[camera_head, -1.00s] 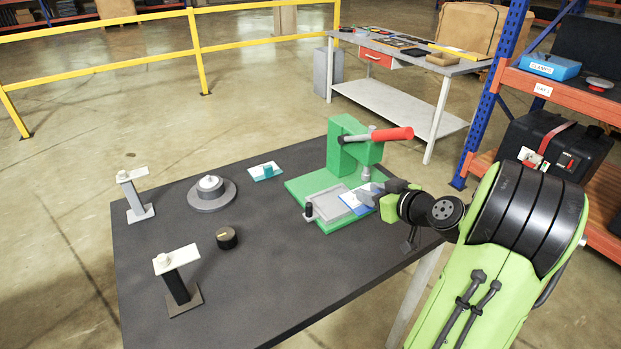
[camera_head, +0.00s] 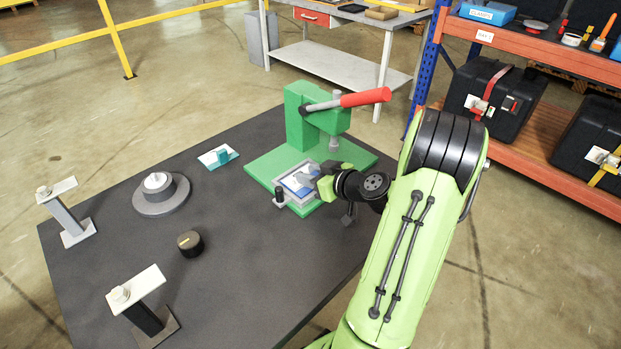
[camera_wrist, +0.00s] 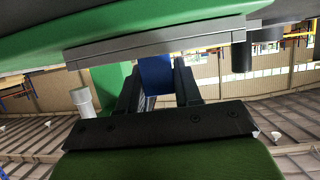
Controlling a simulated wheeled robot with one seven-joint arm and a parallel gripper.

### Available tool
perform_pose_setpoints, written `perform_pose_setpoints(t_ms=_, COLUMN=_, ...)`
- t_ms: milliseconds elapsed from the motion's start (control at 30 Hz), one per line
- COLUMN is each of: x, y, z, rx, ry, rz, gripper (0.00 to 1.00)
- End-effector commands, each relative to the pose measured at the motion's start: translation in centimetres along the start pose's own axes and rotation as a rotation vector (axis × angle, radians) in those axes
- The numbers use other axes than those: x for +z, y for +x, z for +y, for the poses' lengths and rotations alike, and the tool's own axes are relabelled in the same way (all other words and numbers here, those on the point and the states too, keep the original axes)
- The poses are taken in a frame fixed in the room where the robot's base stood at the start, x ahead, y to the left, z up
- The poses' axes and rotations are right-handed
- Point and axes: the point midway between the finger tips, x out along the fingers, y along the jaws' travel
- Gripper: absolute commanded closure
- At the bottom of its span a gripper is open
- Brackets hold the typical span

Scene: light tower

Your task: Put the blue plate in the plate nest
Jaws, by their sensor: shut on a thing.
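The blue plate (camera_head: 292,185) is at the grey plate nest (camera_head: 303,205) on the green press base, within the nest's outline in the head view. I cannot tell whether it rests in the nest or sits just above it. My gripper (camera_head: 313,180) comes from the right and is shut on the plate's right side. In the wrist view, the plate (camera_wrist: 157,75) shows as a blue patch between my two fingers (camera_wrist: 160,88). The grey nest (camera_wrist: 160,45) runs across the top of that view, close to the fingers; the plate's far end is hidden.
The green press (camera_head: 300,115) with its red lever (camera_head: 365,97) stands behind the nest. A black knob post (camera_head: 279,195) stands at the nest's left corner.

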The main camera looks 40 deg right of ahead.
Motion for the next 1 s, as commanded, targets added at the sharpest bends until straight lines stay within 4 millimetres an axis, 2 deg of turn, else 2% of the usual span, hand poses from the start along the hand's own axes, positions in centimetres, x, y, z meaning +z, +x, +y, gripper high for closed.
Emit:
perform_pose_setpoints(t_ms=333, x=0.2, y=0.1, z=0.0, rx=0.001, ry=-0.003, rz=0.003, gripper=1.00)
perform_pose_setpoints(t_ms=367, x=0.2, y=0.1, z=0.0, rx=0.001, ry=-0.002, rz=0.002, gripper=0.62)
perform_pose_setpoints(t_ms=500, x=0.1, y=0.1, z=0.0, rx=0.001, ry=-0.002, rz=0.002, gripper=0.41)
perform_pose_setpoints(t_ms=833, x=-0.2, y=-0.1, z=0.0, rx=0.001, ry=-0.001, rz=0.002, gripper=0.41)
perform_pose_setpoints(t_ms=867, x=-0.3, y=-0.4, z=0.1, rx=0.003, ry=-0.001, rz=0.002, gripper=0.41)
perform_pose_setpoints(t_ms=1000, x=-0.2, y=-3.7, z=0.2, rx=0.008, ry=0.002, rz=0.002, gripper=0.41)
